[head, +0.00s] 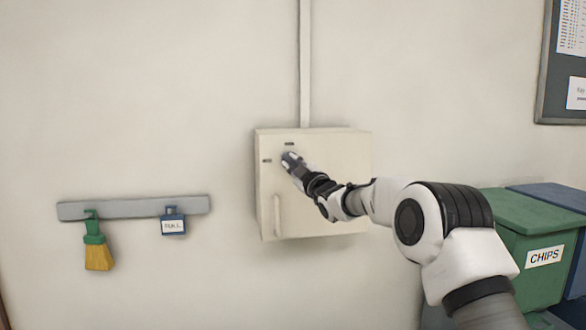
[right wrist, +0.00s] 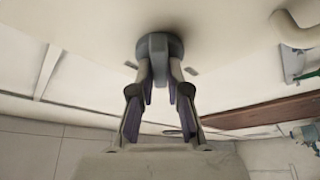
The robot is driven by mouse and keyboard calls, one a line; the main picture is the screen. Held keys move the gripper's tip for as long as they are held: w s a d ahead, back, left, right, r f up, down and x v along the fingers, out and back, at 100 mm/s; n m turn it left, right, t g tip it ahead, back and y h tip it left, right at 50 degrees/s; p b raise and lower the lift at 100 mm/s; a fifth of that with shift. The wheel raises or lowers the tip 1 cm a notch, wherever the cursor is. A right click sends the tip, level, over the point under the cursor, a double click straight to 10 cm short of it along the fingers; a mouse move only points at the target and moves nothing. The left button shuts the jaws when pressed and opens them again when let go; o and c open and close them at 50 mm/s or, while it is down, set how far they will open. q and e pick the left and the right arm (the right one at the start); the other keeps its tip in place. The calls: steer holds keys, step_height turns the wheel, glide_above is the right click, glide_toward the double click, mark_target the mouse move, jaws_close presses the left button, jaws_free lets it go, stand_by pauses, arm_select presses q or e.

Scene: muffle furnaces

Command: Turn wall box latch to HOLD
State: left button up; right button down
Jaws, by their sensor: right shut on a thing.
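The cream wall box (head: 340,150) is fixed to the wall in the middle of the head view, its door closed. A grey round latch knob (right wrist: 175,47) sits on its front face, near the upper left in the head view. My right gripper (head: 289,160) reaches it from the right. In the right wrist view my right gripper (right wrist: 160,72) is shut on the raised grip of the knob. Two small dark labels show above and left of the knob in the head view; their words are too small to read. My left gripper is not in view.
A pale bar handle (head: 278,215) stands out on the box's lower left. A conduit (head: 305,60) runs up from the box. A rail (head: 130,207) with a brush (head: 97,252) and a blue tag (head: 173,223) hangs at left. A green CHIPS bin (head: 525,225) stands at right.

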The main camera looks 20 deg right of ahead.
steer(key=n+g+y+p, duration=0.1)
steer(key=n, duration=0.3)
steer(key=shift+r, duration=0.2)
steer(key=n+g+p, duration=0.1)
steer(key=n+p, duration=0.1)
steer(key=n, duration=0.1)
steer(key=shift+g+y, duration=0.4)
steer(key=shift+f+n+g+p, duration=0.15)
steer(key=shift+n+g+p, duration=0.25)
steer(key=shift+n, duration=0.6)
steer(key=shift+f, duration=0.1)
steer(key=c, duration=1.1)
jaws_free()
steer(key=shift+c, duration=0.2)
